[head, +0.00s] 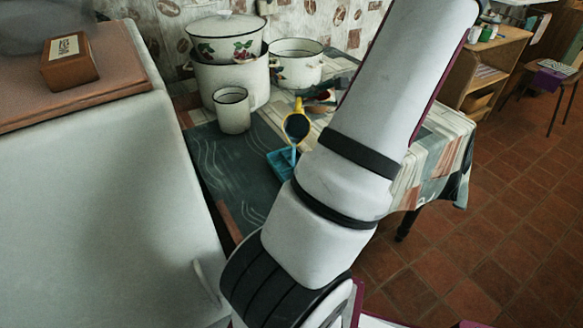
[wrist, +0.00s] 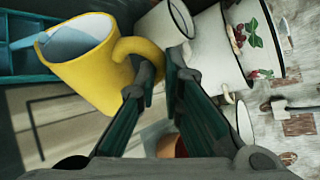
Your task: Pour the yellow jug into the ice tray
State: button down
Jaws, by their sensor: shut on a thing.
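The yellow jug (head: 299,108) is tilted over the blue ice tray (head: 273,158) on the table, its dark opening facing me. A thin blue stream runs down from its lip to the tray. In the wrist view the yellow jug (wrist: 85,72) holds bluish liquid, and a blue stream leaves its rim toward the teal ice tray (wrist: 18,62). The tray shows only partly in both views, and its fill level cannot be told. My gripper (wrist: 160,76) is shut on the jug's handle. In the head view my arm hides most of the gripper.
A white enamel mug (head: 232,112) stands left of the jug. Behind are a large white pot (head: 225,82), with a lidded flowered pot (head: 222,42) on it, and another white pot (head: 296,68). A white cabinet or appliance (head: 90,190) borders the table's left side.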

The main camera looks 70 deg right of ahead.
jog(key=shift+a+r+n+b, duration=0.15)
jog(key=shift+a+n+b, duration=0.2)
jog(key=shift+b, duration=0.65)
jog(key=shift+s+a+n+h+b, duration=0.1)
jog(key=shift+a+n+h+b, duration=0.35)
jog(key=shift+b, duration=0.9)
jog(key=d+p, duration=0.1)
jog(key=p, duration=0.2)
jog(key=shift+r+m+y, duration=0.25)
jog(key=shift+r+m, duration=0.15)
jog(key=shift+d+f+p, duration=0.1)
jog(key=shift+d+p, duration=0.05)
jog(key=shift+p, duration=0.85)
jog(key=p, duration=0.1)
jog(key=d+m+y+p, duration=0.1)
jog(key=p, duration=0.1)
jog(key=shift+f, duration=0.25)
jog(key=shift+w+d+f+m, duration=0.15)
jog(key=shift+w+f+m, duration=0.1)
jog(key=shift+f+m, duration=0.15)
jog(key=shift+r+p, duration=0.1)
jog(key=shift+p, duration=0.25)
jog(key=shift+d+p, duration=0.1)
jog(key=shift+p, duration=0.2)
